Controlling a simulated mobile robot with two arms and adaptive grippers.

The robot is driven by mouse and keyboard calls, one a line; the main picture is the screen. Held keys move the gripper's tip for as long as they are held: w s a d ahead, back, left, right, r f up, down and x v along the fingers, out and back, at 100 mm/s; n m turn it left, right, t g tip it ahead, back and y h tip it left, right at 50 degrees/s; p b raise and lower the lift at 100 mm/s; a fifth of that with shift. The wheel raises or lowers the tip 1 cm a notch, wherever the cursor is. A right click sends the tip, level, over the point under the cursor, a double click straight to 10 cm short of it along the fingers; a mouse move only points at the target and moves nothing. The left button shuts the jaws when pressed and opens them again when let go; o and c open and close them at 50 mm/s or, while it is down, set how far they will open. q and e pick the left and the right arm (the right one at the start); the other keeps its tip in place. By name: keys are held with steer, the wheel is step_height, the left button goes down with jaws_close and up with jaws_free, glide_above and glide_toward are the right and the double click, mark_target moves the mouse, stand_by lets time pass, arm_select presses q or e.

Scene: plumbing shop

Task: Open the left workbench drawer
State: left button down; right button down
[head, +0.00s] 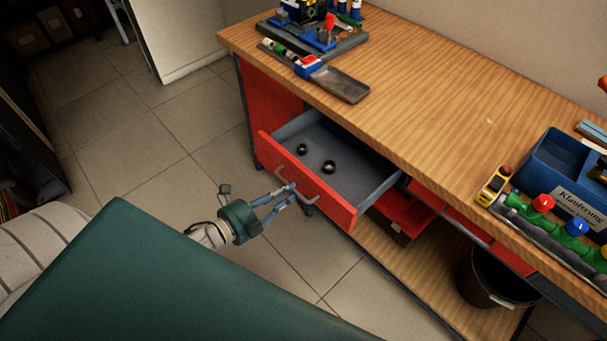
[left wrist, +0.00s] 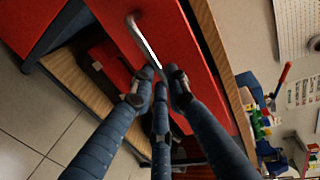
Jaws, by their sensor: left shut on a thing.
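The left workbench drawer (head: 338,208) has a red front and a grey inside, and it stands pulled out from under the wooden top in the head view. Two dark round objects (head: 329,167) lie in it. Its curved metal handle (head: 312,199) is on the red front. My left gripper (head: 290,194) is at the handle and shut on it. In the left wrist view, the fingers (left wrist: 160,85) close around the lower end of the handle (left wrist: 143,38) on the red drawer front (left wrist: 176,40). My right gripper is not in view.
The workbench top (head: 430,95) carries a vise (head: 310,25), a blue bin (head: 560,185) and a yellow tape measure (head: 494,185). A black bucket (head: 490,280) stands on the lower shelf (head: 420,280). Tiled floor (head: 130,130) is free left of the drawer.

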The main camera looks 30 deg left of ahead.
arm_select(q)
steer(key=f+v, duration=0.1)
steer(key=v, duration=0.5)
steer(key=shift+s+f+p, duration=0.2)
steer(key=shift+s+p, duration=0.2)
steer(key=shift+a, duration=0.1)
steer(key=c, duration=1.7)
jaws_free()
steer(key=v, duration=1.2)
